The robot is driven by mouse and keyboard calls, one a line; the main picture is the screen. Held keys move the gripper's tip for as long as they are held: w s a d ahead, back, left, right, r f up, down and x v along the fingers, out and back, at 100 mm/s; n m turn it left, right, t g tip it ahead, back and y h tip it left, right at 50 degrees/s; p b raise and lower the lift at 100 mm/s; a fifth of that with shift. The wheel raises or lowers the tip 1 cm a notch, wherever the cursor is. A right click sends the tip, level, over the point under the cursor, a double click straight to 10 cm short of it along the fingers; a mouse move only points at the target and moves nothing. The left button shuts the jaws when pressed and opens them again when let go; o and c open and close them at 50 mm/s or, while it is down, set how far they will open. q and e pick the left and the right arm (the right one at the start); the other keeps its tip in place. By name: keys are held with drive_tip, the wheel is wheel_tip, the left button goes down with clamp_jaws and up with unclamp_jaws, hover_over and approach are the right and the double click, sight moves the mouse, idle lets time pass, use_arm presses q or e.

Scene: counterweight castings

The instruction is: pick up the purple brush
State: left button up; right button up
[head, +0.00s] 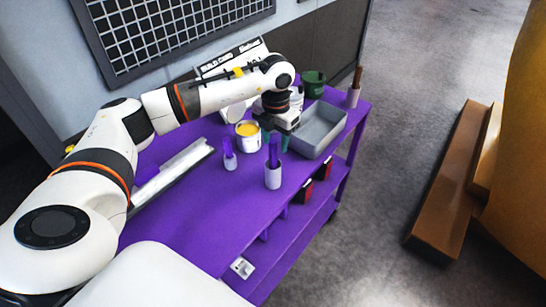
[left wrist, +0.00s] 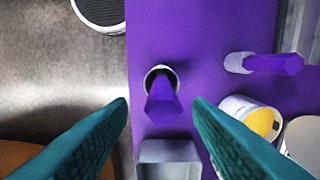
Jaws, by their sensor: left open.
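Two purple upright pieces, which look like brush handles, stand in white cups on the purple cart. The nearer purple brush (head: 274,149) is in a cup (head: 272,178) near the cart's front edge. In the left wrist view this brush (left wrist: 163,98) appears between the fingertips, with no contact visible. The other purple piece (head: 228,146) stands farther left, and also shows in the left wrist view (left wrist: 277,63). My left gripper (head: 276,140) points down just behind the nearer brush, its teal fingers open and empty (left wrist: 160,106). The brush ends inside the cups are hidden. My right gripper is out of view.
A grey tray (head: 319,146) lies right of the gripper. A can of yellow paint (head: 247,134) stands behind the brushes. A green pot (head: 314,82) and a cup with brown sticks (head: 354,92) stand at the far right. A metal strip (head: 176,171) lies left.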

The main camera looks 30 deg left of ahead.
sight(273, 153)
use_arm(q)
drive_tip(key=f+p, duration=0.1)
drive_tip(key=f, duration=0.2)
drive_tip(key=f+p, duration=0.1)
drive_tip(key=shift+s+a+f+p, duration=0.1)
drive_tip(key=shift+s+f+p, duration=0.05)
drive_tip(key=shift+s+p, duration=0.2)
drive_tip(key=shift+f, duration=0.5)
drive_tip(key=shift+w, duration=0.1)
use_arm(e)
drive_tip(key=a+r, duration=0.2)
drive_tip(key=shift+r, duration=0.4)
use_arm(q)
clamp_jaws()
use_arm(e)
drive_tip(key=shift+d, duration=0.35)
use_arm(q)
drive_tip(key=shift+r, duration=0.1)
